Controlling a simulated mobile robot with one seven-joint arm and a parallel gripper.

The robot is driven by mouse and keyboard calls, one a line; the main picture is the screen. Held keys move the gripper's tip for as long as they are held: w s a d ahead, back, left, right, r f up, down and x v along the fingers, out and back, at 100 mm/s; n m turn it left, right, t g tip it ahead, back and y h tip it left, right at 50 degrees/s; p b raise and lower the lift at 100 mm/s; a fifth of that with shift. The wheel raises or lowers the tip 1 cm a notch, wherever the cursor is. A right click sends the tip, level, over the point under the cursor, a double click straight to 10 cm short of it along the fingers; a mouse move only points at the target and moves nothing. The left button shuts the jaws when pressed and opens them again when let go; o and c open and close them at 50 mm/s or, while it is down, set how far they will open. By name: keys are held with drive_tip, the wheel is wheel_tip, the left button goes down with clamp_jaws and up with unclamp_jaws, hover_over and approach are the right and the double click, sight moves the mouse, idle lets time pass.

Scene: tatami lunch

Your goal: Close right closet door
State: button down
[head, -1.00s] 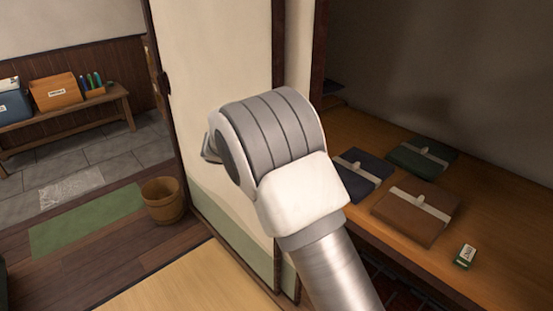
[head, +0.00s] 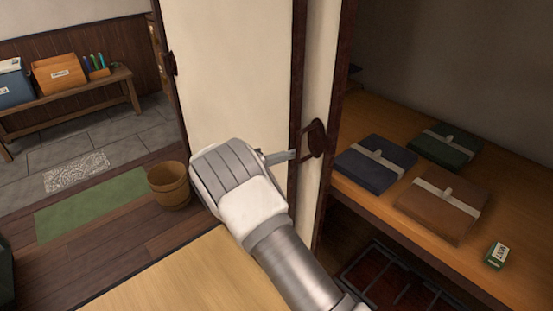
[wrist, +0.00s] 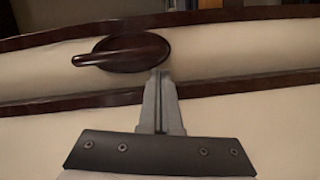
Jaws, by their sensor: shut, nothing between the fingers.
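The closet door (head: 318,75) is a cream sliding panel with a dark frame, showing as a narrow strip right of another cream panel (head: 235,70). It stands open, and the closet's inside shows to its right. Its dark oval plate with a bar handle (head: 316,138) is near its right edge. My gripper (head: 287,156) is shut and empty, its fingertips pointing right toward the handle. In the wrist view the closed fingertips (wrist: 160,75) are at the lower right edge of the handle plate (wrist: 135,48). I cannot tell whether they touch it.
The closet shelf (head: 390,205) holds a blue bundle (head: 375,163), a green bundle (head: 445,145), a brown bundle (head: 442,205) and a small green box (head: 496,255). A wooden bucket (head: 168,185) stands left of the panels. Tatami (head: 170,275) lies in front.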

sight(311, 150)
drive_tip(key=shift+x, duration=2)
drive_tip(key=shift+s, duration=0.1)
